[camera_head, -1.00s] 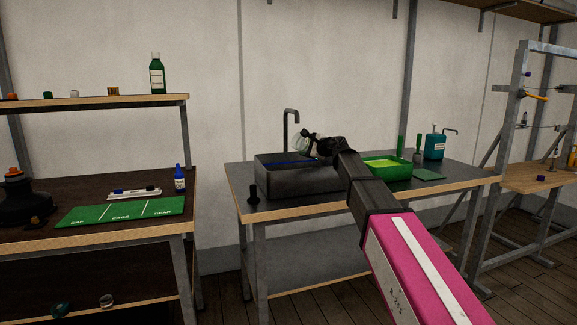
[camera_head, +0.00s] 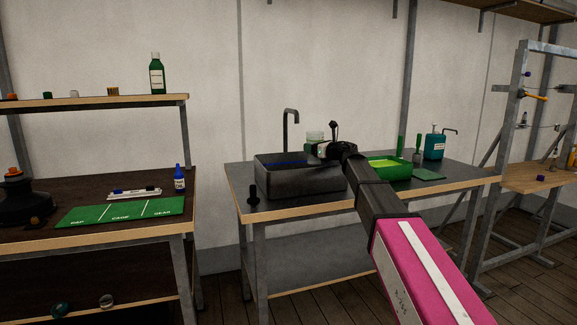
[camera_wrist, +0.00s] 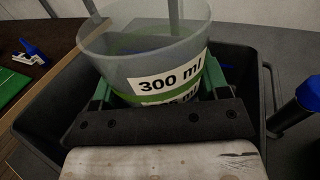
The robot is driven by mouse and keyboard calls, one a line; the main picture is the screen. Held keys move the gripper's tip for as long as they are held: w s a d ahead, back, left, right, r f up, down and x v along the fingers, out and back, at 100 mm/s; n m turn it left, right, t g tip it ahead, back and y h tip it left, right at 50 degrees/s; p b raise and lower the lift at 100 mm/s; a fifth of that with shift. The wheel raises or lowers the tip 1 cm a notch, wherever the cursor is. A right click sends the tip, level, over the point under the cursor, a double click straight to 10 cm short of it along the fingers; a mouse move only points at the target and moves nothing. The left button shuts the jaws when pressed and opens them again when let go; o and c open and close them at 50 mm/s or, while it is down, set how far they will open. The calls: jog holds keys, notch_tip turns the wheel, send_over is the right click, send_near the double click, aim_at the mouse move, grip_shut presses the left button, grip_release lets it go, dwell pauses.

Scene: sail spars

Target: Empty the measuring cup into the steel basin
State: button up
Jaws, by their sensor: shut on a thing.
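The measuring cup (camera_wrist: 143,58) is clear, with a "300 ml" label and a green band, and stands about upright between my fingers in the wrist view. It also shows in the head view (camera_head: 314,136) as a pale greenish shape above the back right of the basin. My gripper (camera_wrist: 155,88) is shut on the cup's sides; in the head view my gripper (camera_head: 322,149) partly hides the cup. The dark steel basin (camera_head: 300,182) stands on the bench below, with a blue strip inside. I cannot tell whether liquid is left in the cup.
A tap (camera_head: 287,128) rises behind the basin. To its right are a green tray (camera_head: 390,167) and a teal pump bottle (camera_head: 434,146). A small black object (camera_head: 253,194) stands at the basin's front left. A separate table (camera_head: 60,238) with a green mat is further left.

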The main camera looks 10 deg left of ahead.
jog(key=shift+r, duration=0.1)
jog(key=shift+r, duration=2.4)
